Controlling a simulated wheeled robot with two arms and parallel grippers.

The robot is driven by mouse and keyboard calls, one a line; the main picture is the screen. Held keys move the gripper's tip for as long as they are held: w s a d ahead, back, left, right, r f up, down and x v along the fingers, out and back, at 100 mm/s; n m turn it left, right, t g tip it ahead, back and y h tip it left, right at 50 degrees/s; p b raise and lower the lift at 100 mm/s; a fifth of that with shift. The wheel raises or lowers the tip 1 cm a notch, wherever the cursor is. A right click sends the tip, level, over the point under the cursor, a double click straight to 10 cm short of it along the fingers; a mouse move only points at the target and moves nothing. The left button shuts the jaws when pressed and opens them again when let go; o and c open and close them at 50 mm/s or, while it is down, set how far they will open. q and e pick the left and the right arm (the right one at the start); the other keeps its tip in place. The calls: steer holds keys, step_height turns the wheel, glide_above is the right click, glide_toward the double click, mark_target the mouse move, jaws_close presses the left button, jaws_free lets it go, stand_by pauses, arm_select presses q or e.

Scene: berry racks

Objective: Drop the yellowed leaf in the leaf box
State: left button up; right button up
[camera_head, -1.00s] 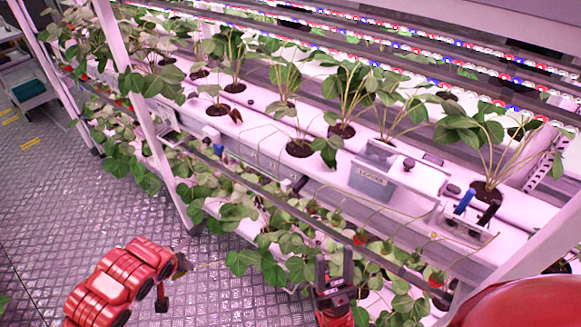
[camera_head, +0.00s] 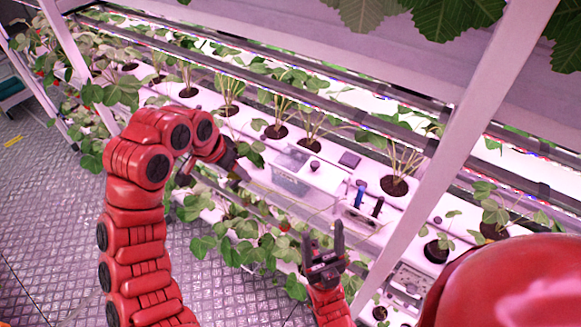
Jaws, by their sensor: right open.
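The leaf box (camera_head: 289,184) is a translucent grey bin with a label on its front, set on the white planting shelf in the middle of the view. My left gripper (camera_head: 243,174) is small and dark, close to the left of the box near the shelf's front edge; its jaws are too unclear to read. I cannot make out the yellowed leaf; my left arm and the foliage cover part of the shelf. My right gripper (camera_head: 323,240) is open and empty, its fingers pointing up, in front of and below the shelf.
Blue-handled (camera_head: 360,193) and black-handled (camera_head: 377,207) tools stand further right. A pale rack post (camera_head: 440,150) crosses the right side. Potted plants line the shelf; open floor (camera_head: 45,220) lies at left.

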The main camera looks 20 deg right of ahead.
arm_select(q)
steer(key=w+d+f+b, duration=0.1)
steer(key=w+d+f, duration=0.1)
steer(key=w+d, duration=0.2)
steer(key=w+d+f+b, duration=0.2)
steer(key=w+d+f, duration=0.1)
steer(key=d, duration=0.6)
steer(key=shift+w+d, duration=0.3)
steer(key=shift+w, duration=0.35)
steer(key=shift+f+b, duration=0.1)
steer(key=shift+b, duration=0.2)
steer(key=shift+f+b, duration=0.55)
